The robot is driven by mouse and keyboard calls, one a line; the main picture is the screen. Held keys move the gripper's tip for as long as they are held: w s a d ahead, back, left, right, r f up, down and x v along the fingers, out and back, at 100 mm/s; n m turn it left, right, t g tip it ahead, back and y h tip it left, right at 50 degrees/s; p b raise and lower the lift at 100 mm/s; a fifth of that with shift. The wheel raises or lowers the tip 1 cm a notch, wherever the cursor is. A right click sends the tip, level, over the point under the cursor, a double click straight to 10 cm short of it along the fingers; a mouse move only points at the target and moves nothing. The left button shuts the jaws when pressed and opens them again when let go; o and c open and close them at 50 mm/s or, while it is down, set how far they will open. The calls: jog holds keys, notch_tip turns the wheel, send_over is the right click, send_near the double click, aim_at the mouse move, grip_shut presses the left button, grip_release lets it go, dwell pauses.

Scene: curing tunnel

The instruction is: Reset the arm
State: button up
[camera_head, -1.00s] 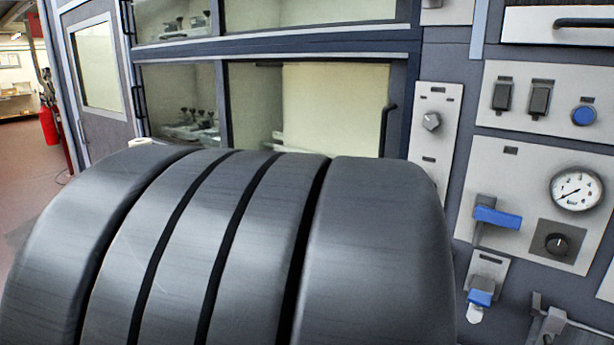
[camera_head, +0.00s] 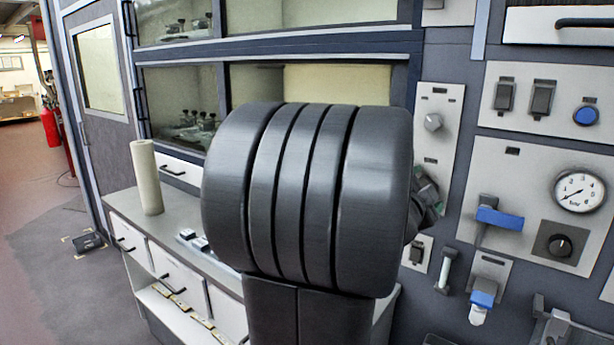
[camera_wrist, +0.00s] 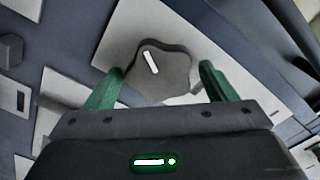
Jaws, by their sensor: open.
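My gripper (camera_wrist: 160,85) shows in the wrist view with its two green fingers spread apart. A grey star-shaped knob (camera_wrist: 160,70) with a white mark appears between the fingers, on a pale plate. I cannot tell whether the fingers touch it. Nothing is visibly held. In the head view my dark ribbed arm link fills the middle. A small part of my gripper (camera_head: 425,195) shows at its right edge, close to the panel. The rest of the gripper is hidden behind the arm.
The panel at right carries a knob plate (camera_head: 434,122), switches, a blue button (camera_head: 586,115), a pressure gauge (camera_head: 578,192) and blue-handled valves (camera_head: 500,218). A bench (camera_head: 180,230) with a pale cylinder (camera_head: 146,177) stands left of my arm. Open floor (camera_head: 50,260) lies at far left.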

jog(key=shift+s+a, duration=0.1)
jog(key=p+v, duration=0.2)
jog(key=v, duration=1.2)
jog(key=b+x, duration=0.2)
jog(key=x, duration=1.2)
jog(key=shift+f, duration=0.1)
jog(key=shift+w+r+n+p, duration=0.25)
jog(key=shift+n+p, duration=0.35)
jog(key=shift+p, duration=0.05)
jog(key=shift+s+r+n+p, duration=0.15)
jog(key=shift+n+p, duration=0.55)
jog(key=shift+n, duration=0.4)
jog(key=n+p, duration=0.2)
jog(key=n, duration=0.1)
jog(key=shift+a+n+p, duration=0.1)
jog(key=shift+n+p, duration=0.2)
jog(key=n+p, duration=0.4)
jog(key=shift+w+a+n, duration=0.1)
jog(key=shift+w+n, duration=0.1)
jog(key=shift+n, duration=0.2)
jog(key=shift+f+n+p, duration=0.2)
jog(key=shift+n+p, duration=0.75)
jog(key=shift+n, duration=0.15)
jog(key=shift+a, duration=0.15)
